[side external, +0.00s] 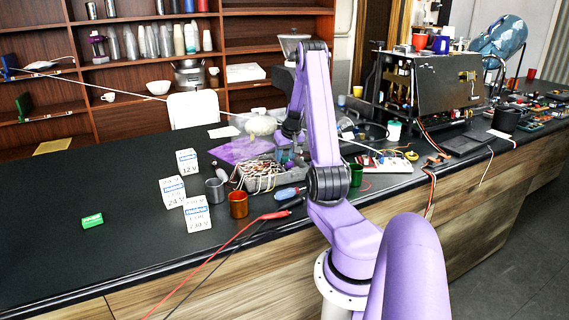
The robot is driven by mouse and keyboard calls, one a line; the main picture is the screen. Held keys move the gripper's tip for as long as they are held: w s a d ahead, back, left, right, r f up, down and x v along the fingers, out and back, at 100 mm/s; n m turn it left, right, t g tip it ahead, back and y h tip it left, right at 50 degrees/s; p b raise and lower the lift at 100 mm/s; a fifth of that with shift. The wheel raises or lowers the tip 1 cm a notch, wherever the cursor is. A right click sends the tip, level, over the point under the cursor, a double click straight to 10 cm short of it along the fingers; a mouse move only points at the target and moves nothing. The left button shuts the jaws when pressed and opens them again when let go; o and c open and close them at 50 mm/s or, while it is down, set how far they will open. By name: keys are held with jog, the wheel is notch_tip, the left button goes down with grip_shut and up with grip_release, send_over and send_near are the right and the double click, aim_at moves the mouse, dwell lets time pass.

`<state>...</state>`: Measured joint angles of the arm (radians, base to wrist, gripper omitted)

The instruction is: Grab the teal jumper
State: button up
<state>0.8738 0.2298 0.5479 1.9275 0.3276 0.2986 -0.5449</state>
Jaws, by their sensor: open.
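My gripper (288,152) points down over the back right part of a grey tray of jumper wires (262,176) on the black counter. The wires are a tangle of mostly white, reddish and brown strands. I cannot pick out the teal jumper among them at this size. A small bluish-teal patch shows close to my gripper, but I cannot tell what it is. The jaws are open, with no held thing visible. My purple arm hides part of the area right of the tray.
White voltage boxes (197,216), a grey cup (215,191), an orange cup (238,204) and a blue-handled screwdriver (287,193) lie near the tray. A breadboard (384,163) and opened brewer (430,85) stand right. The counter's left is mostly clear.

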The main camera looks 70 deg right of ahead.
jog(key=shift+f, duration=0.25)
jog(key=c, duration=0.8)
jog(key=shift+r, duration=0.1)
jog(key=shift+w+d+r, duration=0.1)
jog(key=shift+r, duration=0.75)
jog(key=s+a+r, duration=0.7)
jog(key=a+r, duration=0.4)
jog(key=a, duration=0.1)
jog(key=shift+s, duration=0.25)
